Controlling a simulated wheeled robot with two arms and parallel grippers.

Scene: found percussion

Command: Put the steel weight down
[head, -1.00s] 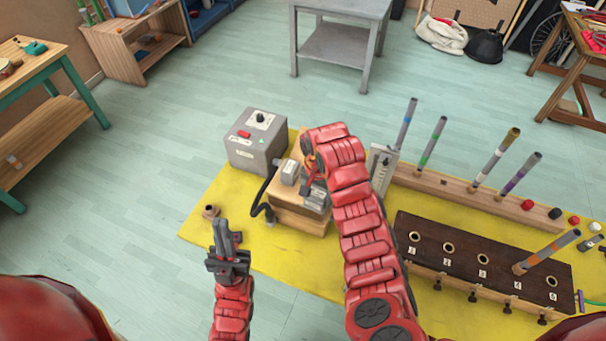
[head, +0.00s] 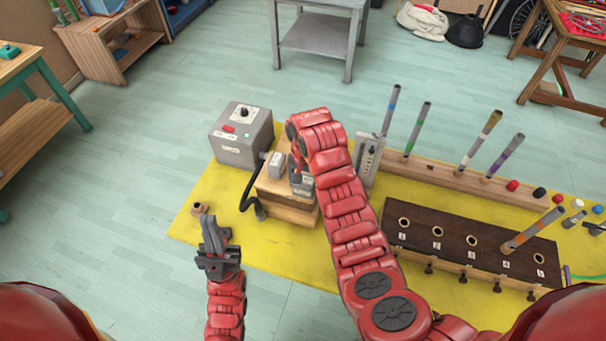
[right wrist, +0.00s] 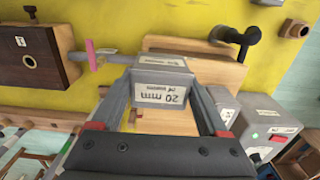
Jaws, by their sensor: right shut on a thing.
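The steel weight, a grey block labelled "20 mm" (right wrist: 158,88), is between the fingers of my right gripper (right wrist: 163,80), which is shut on it. In the head view the weight (head: 302,185) shows at the right side of the wooden block (head: 287,207), partly hidden by my right arm. I cannot tell whether the weight touches the wood. My left gripper (head: 213,234) points up, empty, over the yellow mat's front left part; its finger gap is unclear.
A dark box with numbered holes (head: 455,240) and a wooden rack with tubes (head: 440,177) stand right. The yellow mat (head: 300,258) is clear in front.

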